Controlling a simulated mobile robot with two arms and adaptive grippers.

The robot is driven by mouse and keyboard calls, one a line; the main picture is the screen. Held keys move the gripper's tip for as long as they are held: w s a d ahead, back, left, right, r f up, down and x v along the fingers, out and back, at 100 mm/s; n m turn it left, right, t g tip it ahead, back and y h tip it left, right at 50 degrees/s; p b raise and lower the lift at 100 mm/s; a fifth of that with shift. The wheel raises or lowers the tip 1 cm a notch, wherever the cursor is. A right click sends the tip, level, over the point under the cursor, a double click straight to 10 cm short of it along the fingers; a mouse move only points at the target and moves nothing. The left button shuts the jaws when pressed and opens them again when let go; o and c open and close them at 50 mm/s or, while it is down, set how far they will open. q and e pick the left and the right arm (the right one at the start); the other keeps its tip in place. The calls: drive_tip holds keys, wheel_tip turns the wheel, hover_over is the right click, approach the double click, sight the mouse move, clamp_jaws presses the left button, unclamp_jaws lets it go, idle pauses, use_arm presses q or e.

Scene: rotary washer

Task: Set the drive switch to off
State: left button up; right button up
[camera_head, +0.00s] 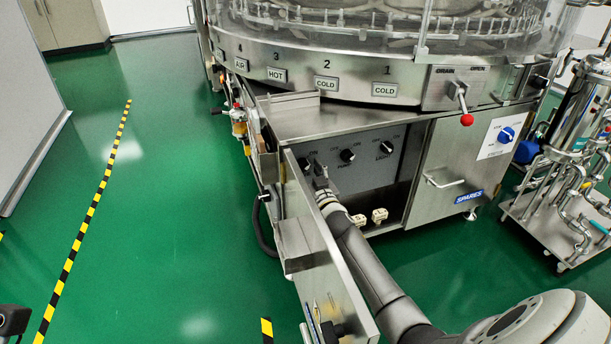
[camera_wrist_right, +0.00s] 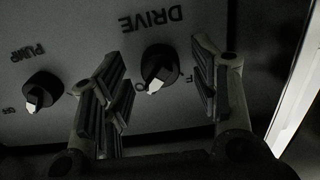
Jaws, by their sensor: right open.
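The drive switch (camera_wrist_right: 160,66) is a round black knob with a white pointer under the upside-down word DRIVE in the wrist view. Its pointer aims down and slightly left. An O shows left of it and an F right of it; fingers partly hide these labels. My right gripper (camera_wrist_right: 160,90) is open, one finger on each side of the knob, with no clear contact. In the head view the right gripper (camera_head: 320,180) reaches into the open cabinet, just below the drive switch (camera_head: 304,163). A dark part at the lower left edge may be my left gripper (camera_head: 12,320); its fingers are not clear.
The pump knob (camera_head: 347,155) and light knob (camera_head: 386,147) sit right of the drive switch. The open cabinet door (camera_head: 335,275) stands close left of my right arm. Pale connectors (camera_head: 379,216) lie inside. A red-tipped lever (camera_head: 466,119) projects above. Green floor is clear at left.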

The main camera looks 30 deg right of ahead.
drive_tip(key=shift+w+d, duration=0.1)
drive_tip(key=shift+w, duration=0.3)
drive_tip(key=c, duration=1)
drive_tip(key=shift+c, duration=0.2)
